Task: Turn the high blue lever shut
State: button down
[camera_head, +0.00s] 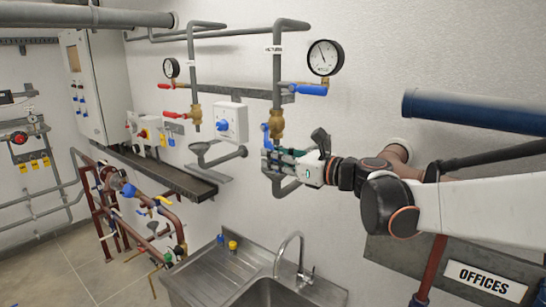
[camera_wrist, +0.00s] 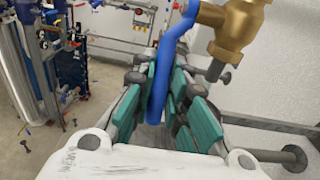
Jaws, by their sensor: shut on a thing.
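A blue lever (camera_head: 311,90) lies level beside the upper pipe, below the right round gauge. A lower blue lever (camera_head: 265,132) hangs from a brass valve (camera_head: 277,123) on the same vertical pipe. My gripper (camera_head: 272,155) is at this lower lever, reaching in from the right. In the wrist view the hanging blue lever (camera_wrist: 160,85) runs down between the teal finger pads, and my gripper (camera_wrist: 160,82) is shut on it. The brass valve (camera_wrist: 238,35) stands just right of the fingers there. The lever's lower end is partly hidden by my fingers in the head view.
Two red levers (camera_head: 172,114) sit on the pipe to the left. A white box with a blue knob (camera_head: 231,122) is on the wall between the pipes. A steel sink with a tap (camera_head: 289,255) stands below. A large blue pipe (camera_head: 475,112) is at the right.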

jog(key=r+g+h+p, duration=0.1)
jog(key=p, duration=0.1)
jog(key=s+d+r+g+h+p, duration=0.1)
jog(key=shift+d+r+h+p, duration=0.1)
jog(key=shift+d+h+p, duration=0.05)
jog(key=shift+h+p, duration=0.25)
jog(key=shift+s+d+r+g+h+p, duration=0.25)
jog(key=shift+r+g+h+p, duration=0.2)
jog(key=shift+g+h+p, duration=0.25)
jog(key=shift+s+d+r+g+h+p, duration=0.2)
jog(key=shift+r+g+h+p, duration=0.25)
jog(key=shift+h+p, duration=0.3)
jog(key=c, duration=1.6)
grip_release()
jog(key=shift+d, duration=0.15)
jog(key=v, duration=1.2)
jog(key=shift+w, duration=0.1)
